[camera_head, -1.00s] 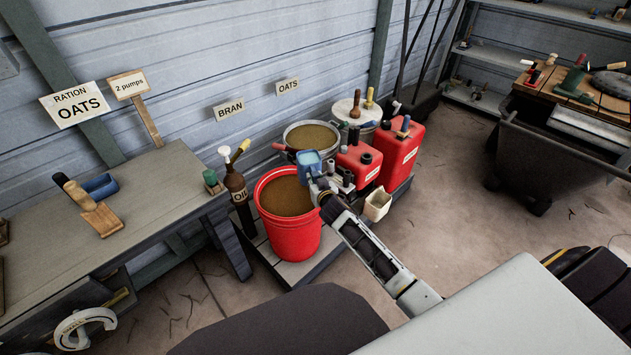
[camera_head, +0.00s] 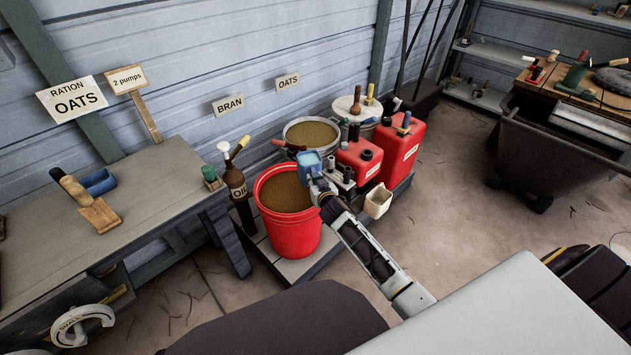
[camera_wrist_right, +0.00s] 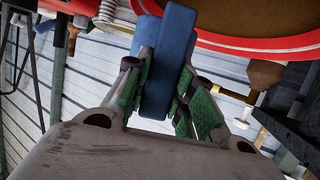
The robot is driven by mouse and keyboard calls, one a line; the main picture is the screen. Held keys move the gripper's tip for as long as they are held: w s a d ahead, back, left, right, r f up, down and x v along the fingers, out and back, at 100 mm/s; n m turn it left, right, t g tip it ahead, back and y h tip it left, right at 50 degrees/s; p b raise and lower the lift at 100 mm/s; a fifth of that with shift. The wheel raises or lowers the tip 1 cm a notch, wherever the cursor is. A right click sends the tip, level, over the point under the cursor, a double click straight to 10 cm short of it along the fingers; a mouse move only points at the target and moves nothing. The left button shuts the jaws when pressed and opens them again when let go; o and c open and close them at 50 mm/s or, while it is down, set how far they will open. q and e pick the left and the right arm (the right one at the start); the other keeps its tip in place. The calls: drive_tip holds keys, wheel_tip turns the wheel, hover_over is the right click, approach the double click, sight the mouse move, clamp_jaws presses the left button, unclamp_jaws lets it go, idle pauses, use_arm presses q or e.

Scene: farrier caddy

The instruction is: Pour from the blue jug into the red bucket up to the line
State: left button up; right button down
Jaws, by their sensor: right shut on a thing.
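The red bucket (camera_head: 292,236) stands on a low platform and holds brown contents well up inside it. The blue jug (camera_head: 309,162) is above the right side of the bucket's rim. My right gripper (camera_head: 318,182) is shut on the jug. In the right wrist view the green finger pads of the gripper (camera_wrist_right: 158,92) press either side of the blue jug (camera_wrist_right: 172,50), and the red bucket's rim (camera_wrist_right: 235,44) lies just beyond. I see no stream from the jug. The line in the bucket cannot be made out. My left gripper is out of view.
A brown OIL bottle (camera_head: 237,185) stands left of the bucket. A grey bucket (camera_head: 312,136) with brown contents is behind it. Red canisters (camera_head: 402,150) and a cream container (camera_head: 378,203) are to the right. A workbench (camera_head: 150,190) fills the left side.

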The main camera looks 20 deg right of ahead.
drive_tip(key=shift+f, duration=0.3)
drive_tip(key=shift+r, duration=0.25)
drive_tip(key=shift+d+r+n+h, duration=0.1)
drive_tip(key=shift+d+n+h, duration=0.05)
drive_tip(key=shift+n+h, duration=0.3)
drive_tip(key=shift+d+r+n+h, duration=0.25)
drive_tip(key=shift+d+n+h, duration=0.1)
drive_tip(key=shift+n, duration=0.5)
drive_tip(key=shift+s+n+h, duration=0.1)
drive_tip(key=shift+n+h, duration=0.2)
drive_tip(key=shift+n, duration=0.2)
drive_tip(key=shift+d+n+h+b, duration=0.15)
drive_tip(key=shift+n+h+b, duration=0.15)
drive_tip(key=shift+n+b, duration=0.4)
drive_tip(key=shift+n+h+b, duration=0.3)
drive_tip(key=shift+n+b, duration=0.2)
drive_tip(key=shift+b, duration=0.05)
drive_tip(key=shift+f, duration=0.1)
drive_tip(key=shift+d, duration=0.1)
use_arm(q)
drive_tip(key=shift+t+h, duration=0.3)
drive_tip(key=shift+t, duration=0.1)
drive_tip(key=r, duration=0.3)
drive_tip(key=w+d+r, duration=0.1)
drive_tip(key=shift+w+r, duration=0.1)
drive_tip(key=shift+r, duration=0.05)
